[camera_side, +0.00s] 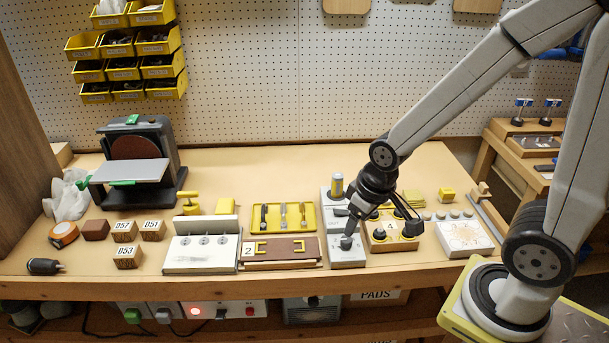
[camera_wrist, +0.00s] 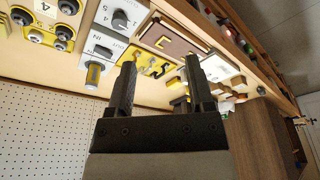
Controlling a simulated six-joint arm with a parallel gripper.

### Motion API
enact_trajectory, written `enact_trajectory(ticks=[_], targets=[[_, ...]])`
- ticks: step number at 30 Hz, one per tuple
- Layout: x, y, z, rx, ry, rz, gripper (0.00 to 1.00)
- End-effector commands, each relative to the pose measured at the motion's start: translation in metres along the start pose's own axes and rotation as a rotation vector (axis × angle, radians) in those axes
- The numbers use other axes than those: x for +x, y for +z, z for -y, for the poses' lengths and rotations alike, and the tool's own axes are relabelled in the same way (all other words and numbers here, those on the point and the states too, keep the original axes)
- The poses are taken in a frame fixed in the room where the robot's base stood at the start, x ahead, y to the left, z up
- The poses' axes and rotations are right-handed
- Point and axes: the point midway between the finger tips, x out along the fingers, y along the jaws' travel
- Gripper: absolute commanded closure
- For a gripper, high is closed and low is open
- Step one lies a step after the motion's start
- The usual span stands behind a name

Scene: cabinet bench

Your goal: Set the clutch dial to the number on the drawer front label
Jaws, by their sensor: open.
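The clutch dial is a dark round knob (camera_side: 346,243) on a light grey panel in the side view. It also shows as a grey knob (camera_wrist: 121,20) in the wrist view, with numbers around it, 4 and 5 among them; its exact setting is too small to read surely. The brown drawer front (camera_side: 283,250) has a yellow handle and a white label (camera_side: 248,250) that reads 2. My gripper (camera_side: 376,212) is open and empty, above the bench just behind and right of the dial. Its two dark fingers (camera_wrist: 160,66) stand apart in the wrist view, away from the dial.
A yellow-topped cylinder (camera_side: 337,184) is at the panel's far end. A yellow tool tray (camera_side: 266,229) lies behind the drawer. A grey machine (camera_side: 140,160) stands back left; bench space before the pegboard is clear.

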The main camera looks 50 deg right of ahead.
Motion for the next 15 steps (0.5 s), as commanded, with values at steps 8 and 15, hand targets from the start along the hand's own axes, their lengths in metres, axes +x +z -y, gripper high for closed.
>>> enact_trajectory(ticks=[8,15], targets=[[0.0001,-0.0002,-0.0001,0.000,0.000,0.000,0.19],[0.0073,-0.0072,-0.0064,-0.015,0.004,0.022,0.19]])
